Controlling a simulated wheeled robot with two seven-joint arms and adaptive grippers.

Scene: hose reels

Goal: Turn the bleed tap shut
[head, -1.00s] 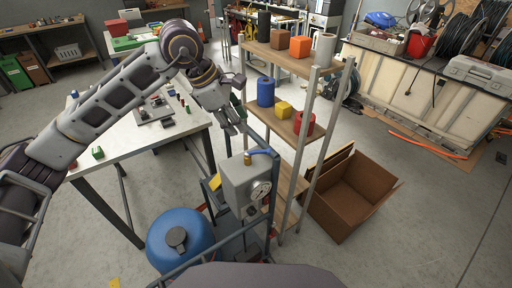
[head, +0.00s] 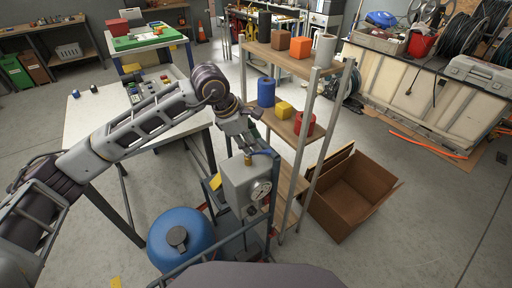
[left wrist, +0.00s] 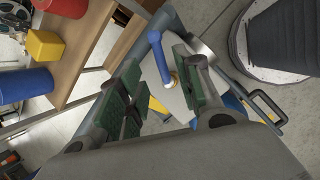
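The bleed tap has a blue lever (head: 265,152) on a brass stem, on top of a grey box (head: 241,182) with a round dial gauge (head: 260,191). My left gripper (head: 247,144) is right above the box, at the tap, and hides part of it. In the left wrist view the two green-padded fingers (left wrist: 158,88) are apart, with the blue lever (left wrist: 156,52) and brass stem (left wrist: 173,82) showing in the gap between them. I see no contact between fingers and lever. My right gripper is not in view.
A shelf rack (head: 279,125) with coloured cylinders and blocks stands close right of the tap. A blue tank (head: 180,237) is at the lower left. An open cardboard box (head: 352,197) lies right on the floor. A white worktable (head: 92,125) is left.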

